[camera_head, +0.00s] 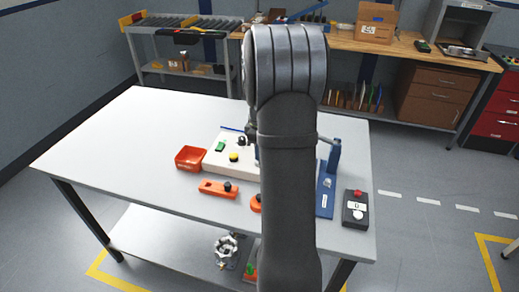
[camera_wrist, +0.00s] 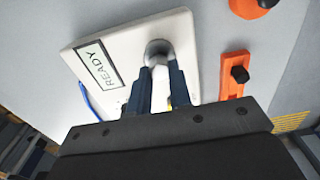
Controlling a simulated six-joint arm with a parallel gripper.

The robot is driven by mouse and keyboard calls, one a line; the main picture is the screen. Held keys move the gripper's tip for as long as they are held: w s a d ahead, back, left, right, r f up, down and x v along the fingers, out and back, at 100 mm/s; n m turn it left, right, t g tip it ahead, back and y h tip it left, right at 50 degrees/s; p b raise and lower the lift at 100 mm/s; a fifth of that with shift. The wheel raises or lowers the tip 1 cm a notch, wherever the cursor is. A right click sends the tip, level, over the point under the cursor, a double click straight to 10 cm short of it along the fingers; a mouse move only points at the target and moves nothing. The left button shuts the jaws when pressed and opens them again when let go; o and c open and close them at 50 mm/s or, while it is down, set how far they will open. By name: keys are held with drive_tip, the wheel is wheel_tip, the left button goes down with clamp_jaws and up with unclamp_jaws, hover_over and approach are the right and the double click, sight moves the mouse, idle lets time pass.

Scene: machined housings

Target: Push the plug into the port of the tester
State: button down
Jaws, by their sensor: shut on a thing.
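The tester is a white box; in the wrist view its face (camera_wrist: 120,62) carries a READY label (camera_wrist: 97,65). My gripper (camera_wrist: 160,70) has its two blue fingers over this face. It is shut on a grey, rounded thing (camera_wrist: 158,47), which looks like the plug. The plug's far end is against or just above the tester; I cannot tell how deep it sits, and the port is hidden. In the head view the tester (camera_head: 216,165) is partly behind my arm, and gripper and plug are hidden there.
A red bin (camera_head: 190,158) stands left of the tester. An orange part with a black knob (camera_head: 218,190) lies in front. Right of my arm are a blue fixture (camera_head: 326,195) and a black button box (camera_head: 355,210). The table's left side (camera_head: 110,140) is clear.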

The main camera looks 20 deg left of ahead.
drive_tip(key=shift+f, duration=0.2)
idle(0.5)
drive_tip(key=c, duration=0.7)
unclamp_jaws()
drive_tip(key=shift+c, duration=0.2)
drive_tip(key=shift+r, duration=0.1)
drive_tip(key=shift+r, duration=3.9)
drive_tip(key=shift+f, duration=3.75)
